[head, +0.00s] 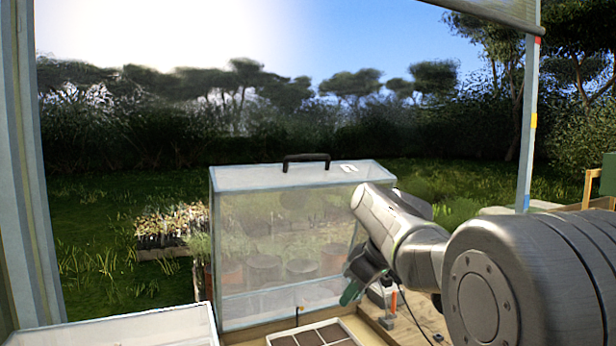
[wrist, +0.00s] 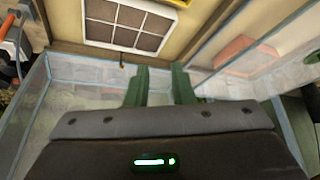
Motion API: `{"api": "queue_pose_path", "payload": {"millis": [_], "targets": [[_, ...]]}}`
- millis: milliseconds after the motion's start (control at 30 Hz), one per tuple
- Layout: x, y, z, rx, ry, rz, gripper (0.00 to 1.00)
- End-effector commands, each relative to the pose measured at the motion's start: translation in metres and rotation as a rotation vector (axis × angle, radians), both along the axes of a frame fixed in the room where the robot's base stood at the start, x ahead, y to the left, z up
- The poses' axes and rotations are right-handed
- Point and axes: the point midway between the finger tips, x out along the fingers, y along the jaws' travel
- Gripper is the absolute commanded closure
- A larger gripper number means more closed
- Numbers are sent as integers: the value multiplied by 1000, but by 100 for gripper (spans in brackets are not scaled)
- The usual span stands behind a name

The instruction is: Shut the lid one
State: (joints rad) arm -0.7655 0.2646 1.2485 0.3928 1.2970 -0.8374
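The clear lid (head: 285,235) with a pale frame stands raised, its broad see-through panel facing me. A black handle (head: 306,158) sits on its top edge. In the wrist view the lid's clear panel (wrist: 90,75) and pale frame spread below the fingers. My gripper (head: 362,283) is beside the lid's lower right part in the head view, partly hidden by my wrist. In the wrist view its two green fingers (wrist: 160,82) stand apart with nothing seen between them. I cannot tell whether the fingers touch the lid.
A cell tray (head: 312,336) with brown squares lies in front of the lid; it also shows in the wrist view (wrist: 128,24). A white-rimmed box (head: 130,326) is at lower left. An orange-handled tool (head: 388,297) is right of the gripper. Posts stand at both sides.

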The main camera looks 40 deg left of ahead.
Motion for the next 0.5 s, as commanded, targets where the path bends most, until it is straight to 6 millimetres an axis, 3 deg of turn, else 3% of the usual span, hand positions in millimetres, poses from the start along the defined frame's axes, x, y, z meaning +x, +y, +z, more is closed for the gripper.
{"api": "queue_pose_path", "payload": {"millis": [33,500], "targets": [[7,7,20,46,44,-87,78],[61,60,172,449,665,-786,78]]}}
